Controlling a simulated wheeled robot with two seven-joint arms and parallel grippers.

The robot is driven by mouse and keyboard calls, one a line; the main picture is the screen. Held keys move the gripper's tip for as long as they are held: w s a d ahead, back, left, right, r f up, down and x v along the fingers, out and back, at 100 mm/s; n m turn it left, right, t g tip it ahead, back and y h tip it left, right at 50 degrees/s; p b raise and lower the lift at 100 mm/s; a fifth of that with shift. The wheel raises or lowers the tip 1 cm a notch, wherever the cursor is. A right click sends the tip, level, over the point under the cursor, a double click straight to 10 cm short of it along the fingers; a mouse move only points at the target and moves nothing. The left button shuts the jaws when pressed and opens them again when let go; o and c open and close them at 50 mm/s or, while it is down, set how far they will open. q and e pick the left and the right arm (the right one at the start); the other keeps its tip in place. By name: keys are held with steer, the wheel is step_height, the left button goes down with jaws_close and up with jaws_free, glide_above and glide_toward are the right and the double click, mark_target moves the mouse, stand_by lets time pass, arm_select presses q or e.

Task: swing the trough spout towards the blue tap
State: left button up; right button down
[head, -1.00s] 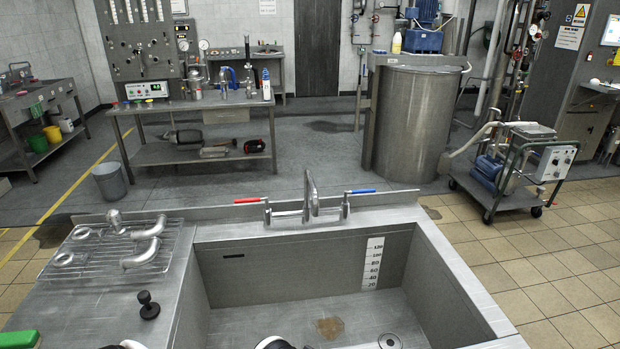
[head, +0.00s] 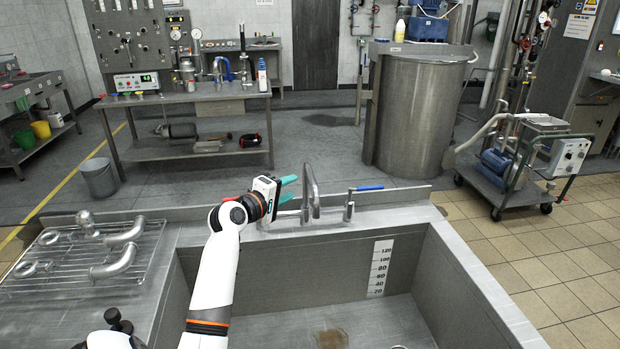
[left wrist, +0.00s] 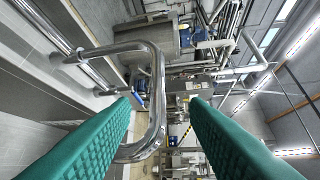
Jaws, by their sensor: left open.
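The trough spout (head: 311,189) is a bent chrome tube standing at the back rim of the steel trough (head: 330,250). The blue tap (head: 369,188) is a lever to the right of the spout. My left gripper (head: 292,189) is open just left of the spout, with green fingers pointing right towards it. In the left wrist view the spout (left wrist: 157,90) shows between my open fingers (left wrist: 160,125), nearer the left one; whether it touches is unclear. My right gripper is not in view.
A wire rack with pipe fittings (head: 124,232) lies on the drainboard left of the trough. A large steel tank (head: 415,115) and a trolley (head: 520,165) stand behind. The trough's inside is mostly clear.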

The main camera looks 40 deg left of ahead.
mark_target(309, 177)
arm_select(q)
steer(key=w, duration=0.3)
steer(key=shift+w+a+f, duration=0.1)
steer(key=shift+w, duration=0.2)
steer(key=w, duration=0.2)
steer(key=w+f, duration=0.1)
steer(key=w+a+p, duration=0.1)
steer(key=w, duration=0.1)
steer(key=shift+w+f, duration=0.15)
steer(key=shift+w, duration=0.2)
steer(key=shift+w+f, duration=0.15)
steer(key=shift+w, duration=0.3)
steer(key=c, duration=0.8)
jaws_close()
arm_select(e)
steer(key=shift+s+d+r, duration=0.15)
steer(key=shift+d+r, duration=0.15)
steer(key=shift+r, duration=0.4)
